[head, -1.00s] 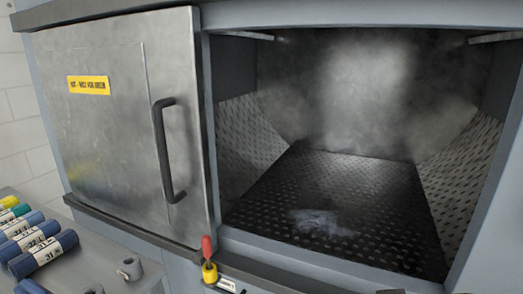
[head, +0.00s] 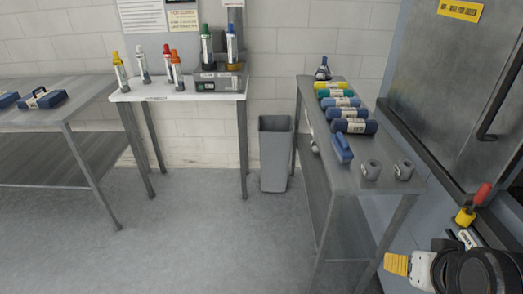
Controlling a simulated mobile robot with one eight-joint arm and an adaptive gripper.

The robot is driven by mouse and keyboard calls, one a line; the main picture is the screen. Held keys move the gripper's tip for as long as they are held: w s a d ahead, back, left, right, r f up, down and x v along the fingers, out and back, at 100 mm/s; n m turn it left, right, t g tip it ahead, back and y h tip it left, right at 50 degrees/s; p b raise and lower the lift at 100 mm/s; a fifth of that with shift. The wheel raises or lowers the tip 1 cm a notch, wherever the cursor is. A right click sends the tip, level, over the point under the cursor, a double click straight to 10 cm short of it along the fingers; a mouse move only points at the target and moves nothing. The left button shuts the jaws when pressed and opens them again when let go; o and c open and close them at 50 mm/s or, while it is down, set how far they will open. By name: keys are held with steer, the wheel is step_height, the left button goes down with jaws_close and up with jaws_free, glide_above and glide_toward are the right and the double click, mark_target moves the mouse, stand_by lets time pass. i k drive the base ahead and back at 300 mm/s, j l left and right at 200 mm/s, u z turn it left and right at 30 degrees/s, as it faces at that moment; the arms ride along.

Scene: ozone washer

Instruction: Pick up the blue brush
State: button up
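A small blue object with a pale underside, which looks like the blue brush (head: 342,148), lies on the grey metal table (head: 345,183) at the right. It is in front of a row of rolled or cylindrical items and left of two grey ring-like pieces. My gripper (head: 396,264) shows at the lower right with a ribbed yellow fingertip and white and black parts behind it. It is in front of and to the right of the table, well apart from the brush. Its opening cannot be made out, and no held thing shows.
Blue, green and yellow cylinders (head: 350,126) and two grey pieces (head: 371,171) crowd the right table. A grey bin (head: 275,155) stands beside it. A white table (head: 180,93) holds bottles. Blue handled items (head: 44,99) lie far left. The floor (head: 190,235) is clear.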

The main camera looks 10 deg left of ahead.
mark_target(341, 145)
steer(key=u, duration=0.25)
steer(key=z, duration=1.4)
steer(key=u, duration=1.4)
steer(key=i+z, duration=0.4)
steer(key=i, duration=0.3)
steer(key=i+j+z, duration=0.2)
steer(key=i+z, duration=0.2)
steer(key=i, duration=0.3)
